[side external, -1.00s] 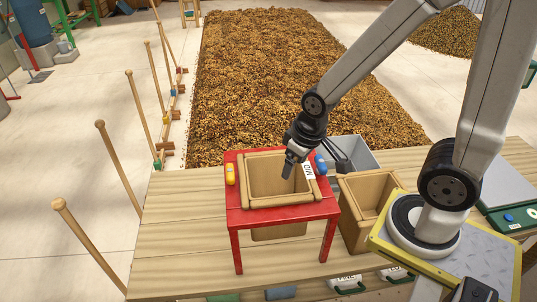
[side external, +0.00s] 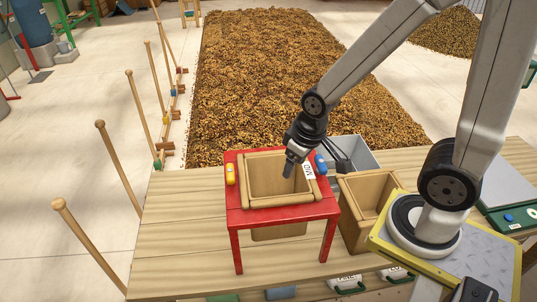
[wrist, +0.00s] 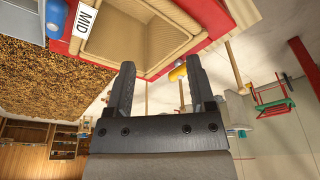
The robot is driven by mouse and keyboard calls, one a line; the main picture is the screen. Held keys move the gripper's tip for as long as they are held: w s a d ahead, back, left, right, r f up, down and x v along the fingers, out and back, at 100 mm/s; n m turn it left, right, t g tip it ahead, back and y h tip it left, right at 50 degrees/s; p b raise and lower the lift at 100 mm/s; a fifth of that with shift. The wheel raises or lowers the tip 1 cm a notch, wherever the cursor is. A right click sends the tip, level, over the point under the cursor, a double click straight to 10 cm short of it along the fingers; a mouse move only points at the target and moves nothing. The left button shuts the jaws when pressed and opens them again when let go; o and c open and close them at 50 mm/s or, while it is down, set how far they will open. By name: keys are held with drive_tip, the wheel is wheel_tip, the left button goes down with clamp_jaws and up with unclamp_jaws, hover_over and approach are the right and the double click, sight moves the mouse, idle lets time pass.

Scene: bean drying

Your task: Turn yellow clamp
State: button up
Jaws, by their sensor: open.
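The yellow clamp (side external: 230,174) stands on the left rim of the red stand (side external: 232,217), beside the tan bin (side external: 283,199) set in it. In the wrist view the yellow clamp (wrist: 177,73) shows between and beyond the fingertips, nearer the right finger. My gripper (side external: 288,170) hangs over the bin's opening, to the right of the yellow clamp and apart from it. In the wrist view my gripper (wrist: 160,67) is open, with nothing between its fingers.
A blue clamp (side external: 320,164) sits on the stand's right side, near the MID label (side external: 308,171). A second tan bin (side external: 355,225) and a grey bin (side external: 363,152) stand to the right. The bench (side external: 175,235) left of the red stand is clear.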

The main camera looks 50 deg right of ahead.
drive_tip(key=shift+w+n, duration=0.8)
drive_tip(key=shift+n, duration=0.2)
drive_tip(key=n+g, duration=0.3)
drive_tip(key=n, duration=2.2)
hover_over(230, 170)
drive_tip(key=shift+f, duration=1.35)
drive_tip(key=shift+f, duration=0.15)
drive_tip(key=shift+f, duration=3.75)
clamp_jaws()
